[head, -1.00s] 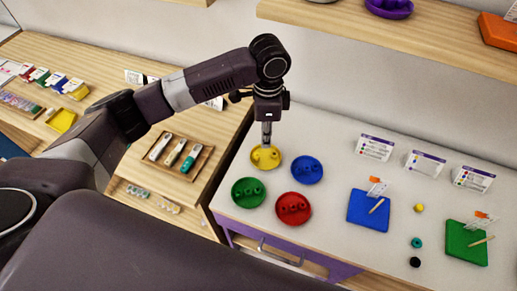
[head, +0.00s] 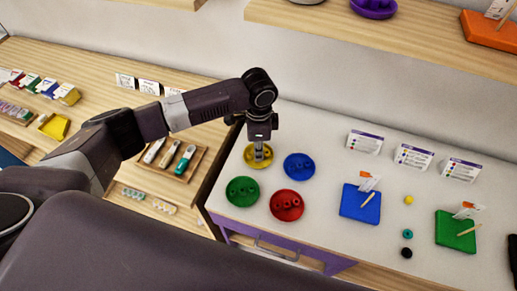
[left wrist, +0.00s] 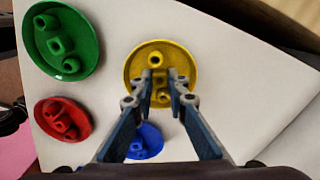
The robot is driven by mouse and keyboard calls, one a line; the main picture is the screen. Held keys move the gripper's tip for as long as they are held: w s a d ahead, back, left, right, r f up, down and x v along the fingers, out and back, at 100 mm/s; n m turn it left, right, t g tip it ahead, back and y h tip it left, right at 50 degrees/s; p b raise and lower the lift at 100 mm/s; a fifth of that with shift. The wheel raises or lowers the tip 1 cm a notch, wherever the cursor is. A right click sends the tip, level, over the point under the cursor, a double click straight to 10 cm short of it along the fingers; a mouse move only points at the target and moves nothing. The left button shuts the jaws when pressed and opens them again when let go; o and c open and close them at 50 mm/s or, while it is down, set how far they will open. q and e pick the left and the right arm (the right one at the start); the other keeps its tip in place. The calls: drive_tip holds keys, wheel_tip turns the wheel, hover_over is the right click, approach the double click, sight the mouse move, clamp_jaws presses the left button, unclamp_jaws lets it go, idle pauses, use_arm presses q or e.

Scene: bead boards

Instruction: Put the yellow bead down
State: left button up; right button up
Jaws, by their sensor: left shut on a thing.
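My left gripper (head: 259,152) points straight down over the yellow dish (head: 250,163), at the left of the pale table. In the left wrist view its two fingers (left wrist: 162,78) reach into the yellow dish (left wrist: 133,66). The fingers are shut on a yellow bead (left wrist: 159,77), which is hard to separate from the yellow beads in the dish around it. One yellow bead (left wrist: 155,60) shows in the dish just beyond the fingertips. Whether the held bead touches the dish floor is unclear. My right gripper is not in view.
Green (head: 242,191), red (head: 287,205) and blue (head: 299,166) dishes holding beads stand close by. Further right are a blue board (head: 352,207), a green board (head: 452,238), and loose yellow (head: 409,200), teal (head: 407,234) and black (head: 406,253) beads. Cards stand behind.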

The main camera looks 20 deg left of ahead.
use_arm(q)
drive_tip(key=o, duration=0.6)
drive_tip(key=shift+o, duration=0.3)
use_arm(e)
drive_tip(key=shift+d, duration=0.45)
